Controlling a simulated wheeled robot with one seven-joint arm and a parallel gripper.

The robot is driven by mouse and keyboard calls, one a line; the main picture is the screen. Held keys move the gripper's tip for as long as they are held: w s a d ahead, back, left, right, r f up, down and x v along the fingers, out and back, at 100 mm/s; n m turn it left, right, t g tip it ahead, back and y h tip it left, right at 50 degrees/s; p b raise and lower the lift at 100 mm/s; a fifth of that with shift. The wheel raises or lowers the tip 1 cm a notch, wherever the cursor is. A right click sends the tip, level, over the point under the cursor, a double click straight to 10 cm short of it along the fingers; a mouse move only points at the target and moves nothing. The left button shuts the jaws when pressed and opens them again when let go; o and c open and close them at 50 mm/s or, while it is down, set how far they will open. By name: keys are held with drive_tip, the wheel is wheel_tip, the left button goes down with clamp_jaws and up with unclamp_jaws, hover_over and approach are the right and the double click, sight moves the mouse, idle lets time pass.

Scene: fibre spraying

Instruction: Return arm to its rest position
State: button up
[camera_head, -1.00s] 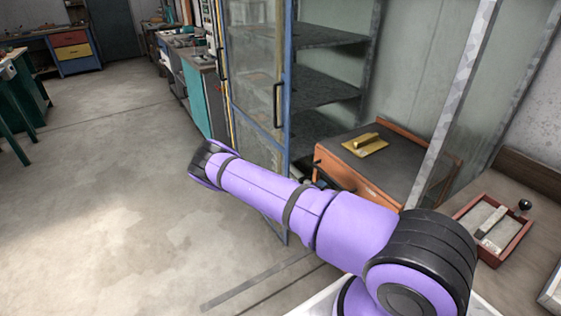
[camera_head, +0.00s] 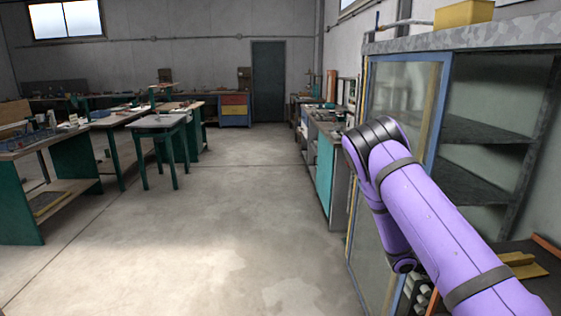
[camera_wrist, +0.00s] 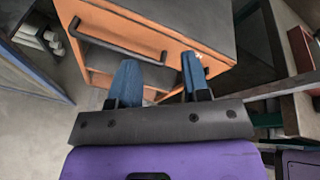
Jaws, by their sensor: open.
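My gripper (camera_wrist: 160,82) shows in the wrist view with its two blue fingers spread apart and nothing between them. Behind the fingers is an orange cabinet (camera_wrist: 135,40) with a dark top and a black bar handle (camera_wrist: 115,42). I cannot tell the exact distance between the fingers and the cabinet. In the head view my purple arm rises at the right and bends at its dark joint; the gripper itself is out of that view.
A tall cabinet with a glass door (camera_head: 400,110) and dark shelves (camera_head: 485,130) stands at the right, close beside my arm. A yellow box (camera_head: 463,13) is on top. Workbenches (camera_head: 60,150) stand at the left. The floor (camera_head: 220,220) in the middle is clear.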

drive_tip(key=s+a+r+m+y, duration=0.35)
drive_tip(key=r+m, duration=0.25)
drive_tip(key=r, duration=0.3)
drive_tip(key=s+a+r+m+g+y, duration=0.15)
drive_tip(key=s+a+r+m, duration=0.3)
drive_tip(key=r, duration=0.45)
drive_tip(key=s+a+r+m+t+y, duration=0.1)
drive_tip(key=s+a+r+m+y, duration=0.25)
drive_tip(key=r+m, duration=0.4)
drive_tip(key=s+a+r+m+t+y, duration=0.2)
drive_tip(key=s+a+r, duration=0.4)
drive_tip(key=s, duration=0.4)
drive_tip(key=s+a+r+m+t+y, duration=0.3)
drive_tip(key=s+a+r, duration=0.4)
drive_tip(key=s, duration=0.4)
drive_tip(key=shift+a+r+m+y, duration=0.25)
drive_tip(key=shift+r+m+y, duration=0.25)
drive_tip(key=shift+m, duration=0.7)
drive_tip(key=shift+d, duration=0.1)
